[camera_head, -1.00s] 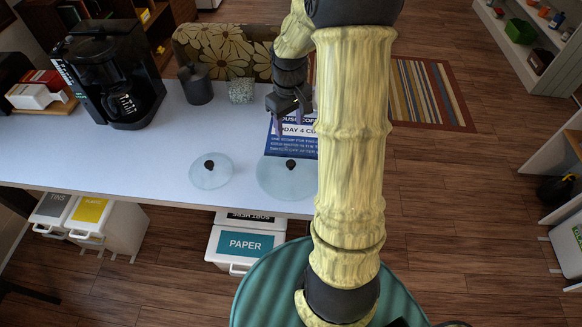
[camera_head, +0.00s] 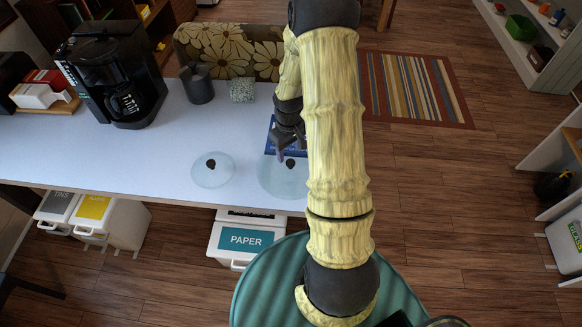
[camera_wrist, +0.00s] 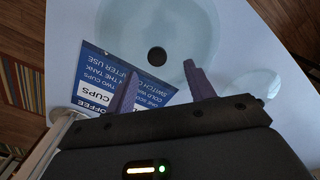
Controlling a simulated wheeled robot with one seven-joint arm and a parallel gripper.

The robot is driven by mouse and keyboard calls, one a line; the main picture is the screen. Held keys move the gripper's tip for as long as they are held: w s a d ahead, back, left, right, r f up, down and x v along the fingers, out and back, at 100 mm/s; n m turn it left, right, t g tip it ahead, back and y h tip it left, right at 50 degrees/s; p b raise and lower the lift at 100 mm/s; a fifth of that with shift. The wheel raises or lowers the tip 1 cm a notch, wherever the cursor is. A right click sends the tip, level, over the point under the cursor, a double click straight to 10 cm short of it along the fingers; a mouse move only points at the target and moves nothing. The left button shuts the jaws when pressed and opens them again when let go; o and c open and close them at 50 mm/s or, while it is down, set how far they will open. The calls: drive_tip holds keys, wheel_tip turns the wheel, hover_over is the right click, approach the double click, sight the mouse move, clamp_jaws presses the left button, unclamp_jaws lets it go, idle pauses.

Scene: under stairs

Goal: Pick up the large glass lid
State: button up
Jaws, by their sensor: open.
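The large glass lid (camera_head: 272,183) lies on the white table near its front edge, a clear disc with a dark round knob. My arm covers its right part in the head view. In the wrist view the large lid (camera_wrist: 195,38) is ahead of my fingers, with its knob close beyond the gap between them. My gripper (camera_wrist: 160,76) is open and empty, with its two purple fingers apart. In the head view my gripper (camera_head: 287,154) hangs just above and behind the knob. A smaller glass lid (camera_head: 212,176) with a dark knob lies to the left.
A blue and white coffee sign (camera_wrist: 104,80) lies beside the large lid. A coffee maker (camera_head: 110,75), a dark canister (camera_head: 198,85) and a speckled box (camera_head: 242,90) stand toward the back of the table (camera_head: 150,160). Bins stand below its front edge. The table's left middle is clear.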

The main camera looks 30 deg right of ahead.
sight(290, 162)
drive_tip(key=shift+f, duration=0.35)
drive_tip(key=shift+f, duration=0.1)
drive_tip(key=shift+w+d+f+p, duration=0.1)
drive_tip(key=shift+f+p, duration=0.6)
drive_tip(key=shift+f, duration=0.55)
drive_tip(key=shift+d+f+p, duration=0.1)
drive_tip(key=shift+f+p, duration=0.55)
drive_tip(key=shift+f, duration=0.6)
clamp_jaws()
